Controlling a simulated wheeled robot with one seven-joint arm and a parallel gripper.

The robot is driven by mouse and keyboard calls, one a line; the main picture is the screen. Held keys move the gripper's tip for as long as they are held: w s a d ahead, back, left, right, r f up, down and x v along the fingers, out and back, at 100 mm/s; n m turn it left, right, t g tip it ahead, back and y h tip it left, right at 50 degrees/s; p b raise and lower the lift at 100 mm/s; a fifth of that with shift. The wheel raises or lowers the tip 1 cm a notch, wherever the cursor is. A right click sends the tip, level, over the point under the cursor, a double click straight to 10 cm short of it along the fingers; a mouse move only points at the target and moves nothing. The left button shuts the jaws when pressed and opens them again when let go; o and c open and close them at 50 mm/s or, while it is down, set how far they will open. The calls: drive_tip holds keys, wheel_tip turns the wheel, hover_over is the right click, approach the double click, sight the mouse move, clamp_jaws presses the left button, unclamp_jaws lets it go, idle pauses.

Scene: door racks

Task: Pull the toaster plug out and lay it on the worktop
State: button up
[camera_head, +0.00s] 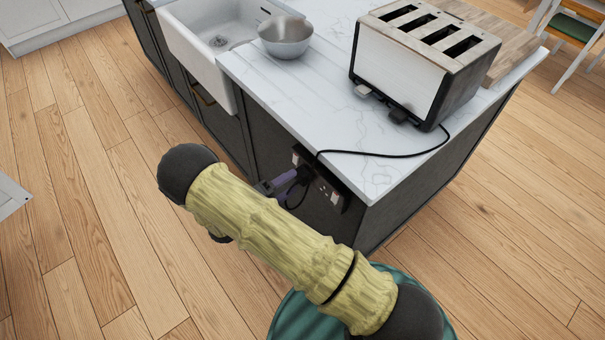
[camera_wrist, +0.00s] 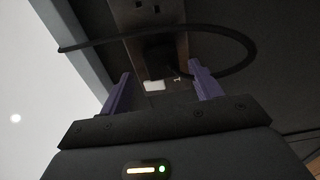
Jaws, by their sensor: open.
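The toaster (camera_head: 410,62), silver and black with several slots, stands on the white worktop (camera_head: 262,92). Its black cord (camera_head: 385,155) crosses the worktop, drops over the front edge and loops down by the socket plate (camera_head: 328,192) on the island's dark side. In the wrist view the cord (camera_wrist: 150,33) curves round and ends near the space between my fingers. The plug is dark and hard to make out there; I cannot tell how it sits in the socket. My gripper (camera_head: 284,184) is at the socket plate, its purple fingers (camera_wrist: 160,70) apart on either side of that space.
A metal bowl (camera_head: 285,37) stands by the white sink (camera_head: 212,35) at the back left. A wooden board (camera_head: 515,40) lies behind the toaster. The worktop in front of the toaster is clear except for the cord. A chair (camera_head: 573,30) stands at the far right.

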sight(298, 179)
drive_tip(key=shift+x, duration=1.75)
drive_tip(key=shift+w, duration=0.1)
drive_tip(key=shift+a+f, duration=0.15)
drive_tip(key=shift+b, duration=0.3)
